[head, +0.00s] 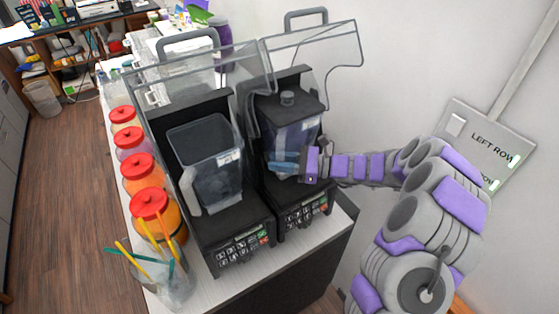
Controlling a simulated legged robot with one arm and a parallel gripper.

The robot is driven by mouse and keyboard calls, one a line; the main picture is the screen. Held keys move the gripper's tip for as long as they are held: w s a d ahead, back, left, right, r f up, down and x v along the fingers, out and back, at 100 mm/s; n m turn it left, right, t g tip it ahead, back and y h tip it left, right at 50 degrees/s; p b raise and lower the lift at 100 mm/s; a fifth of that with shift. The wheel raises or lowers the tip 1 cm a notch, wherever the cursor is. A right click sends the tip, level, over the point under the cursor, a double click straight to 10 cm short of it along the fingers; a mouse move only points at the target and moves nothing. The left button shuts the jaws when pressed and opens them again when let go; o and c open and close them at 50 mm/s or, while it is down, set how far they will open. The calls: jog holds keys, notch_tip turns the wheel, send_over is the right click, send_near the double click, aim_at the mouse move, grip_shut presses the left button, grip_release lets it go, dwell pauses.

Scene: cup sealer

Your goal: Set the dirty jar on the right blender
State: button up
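Two black blenders stand side by side on a counter. The right blender (303,203) has a clear jar (290,130) with a dark lid and knob standing upright on or just over its base. I cannot tell whether it is fully seated. My gripper (290,165) reaches in from the right and is against the lower front of this jar; the fingertips and the handle are hard to make out. The left blender (235,235) holds an open, lidless clear jar (205,155) with its handle toward the front left. I cannot make out dirt on either jar.
Both blenders' clear covers (320,45) are raised. Several red-lidded containers (140,168) line the counter's left side. A clear holder (168,283) with colored sticks stands at the front left. A wall sign (490,140) is at the right.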

jog(key=o, duration=0.5)
jog(key=shift+d, duration=0.15)
jog(key=d, duration=0.8)
jog(key=s+d+b, duration=0.1)
jog(key=d, duration=0.2)
jog(key=shift+s+d, duration=0.1)
jog(key=shift+d, duration=0.3)
